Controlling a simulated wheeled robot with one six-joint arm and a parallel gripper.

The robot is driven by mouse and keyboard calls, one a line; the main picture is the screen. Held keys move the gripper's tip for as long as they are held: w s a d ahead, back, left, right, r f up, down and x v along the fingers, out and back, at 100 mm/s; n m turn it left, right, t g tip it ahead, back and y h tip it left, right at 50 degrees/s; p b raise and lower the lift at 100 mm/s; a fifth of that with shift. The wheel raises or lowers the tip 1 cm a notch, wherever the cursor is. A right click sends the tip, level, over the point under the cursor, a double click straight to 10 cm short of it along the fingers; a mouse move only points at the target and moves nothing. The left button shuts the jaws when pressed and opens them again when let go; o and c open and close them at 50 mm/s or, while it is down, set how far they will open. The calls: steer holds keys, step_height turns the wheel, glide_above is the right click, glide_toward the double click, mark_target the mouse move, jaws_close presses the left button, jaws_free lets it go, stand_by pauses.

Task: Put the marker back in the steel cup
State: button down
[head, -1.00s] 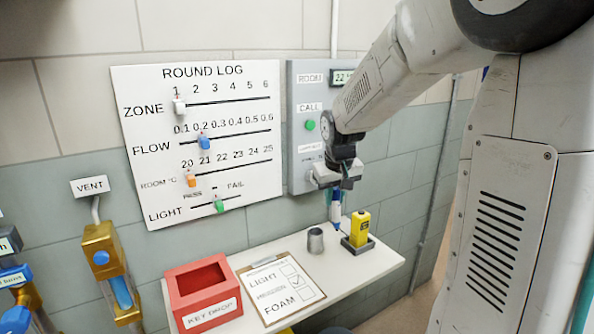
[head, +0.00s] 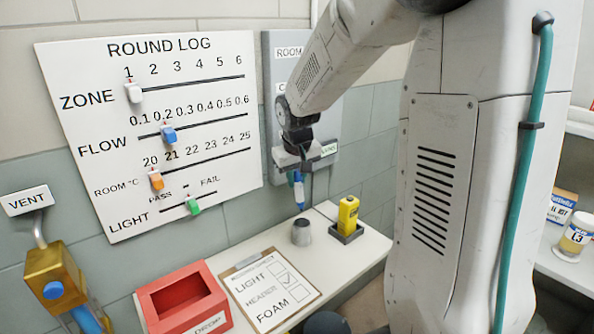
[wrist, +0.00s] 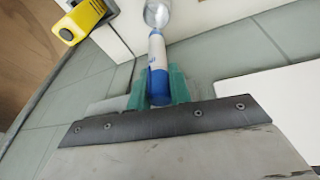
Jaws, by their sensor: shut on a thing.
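My gripper (head: 295,178) is shut on the blue and white marker (head: 299,194), which points downward. In the wrist view the marker (wrist: 157,54) sits between my gripper's teal fingers (wrist: 157,92). The small grey steel cup (head: 301,234) stands upright on the white shelf. In the head view the marker's lower end is just above the cup, with a small gap. In the wrist view the cup (wrist: 157,15) lies beyond the marker's tip, cut by the top edge. The cup's inside is not clear.
A clipboard (head: 270,290) and a red key drop box (head: 182,300) lie to the left on the white shelf (head: 352,262). A wall panel (head: 340,110) is behind.

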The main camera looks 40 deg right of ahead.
steer(key=shift+f, duration=3.85)
steer(key=c, duration=1.2)
jaws_free()
steer(key=v, duration=0.7)
steer(key=shift+s+r, duration=0.1)
steer(key=shift+r, duration=0.3)
